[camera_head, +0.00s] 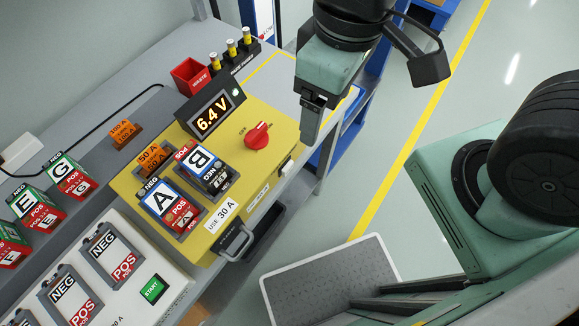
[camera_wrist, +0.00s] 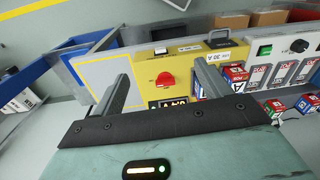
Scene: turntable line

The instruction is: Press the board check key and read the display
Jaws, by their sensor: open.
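A yellow board (camera_head: 264,108) lies on the grey bench. Its black display (camera_head: 212,115) reads "6.4 V" in orange, with a small pale lamp beside it. A red rotary knob (camera_head: 257,136) with an OFF label sits on the board. A small pale key-like piece (camera_head: 288,167) is at the board's front edge; I cannot read a label on it. My gripper (camera_head: 311,125) is above the board's right end, apart from the knob. In the wrist view, my gripper (camera_wrist: 163,82) is open and empty, with the red knob (camera_wrist: 165,79) between the fingers and the display partly hidden.
Blocks A (camera_head: 161,199) and B (camera_head: 205,169) sit in the board, beside an orange fuse (camera_head: 152,157). A white panel with a green START button (camera_head: 152,288) is at lower left. Open floor lies right.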

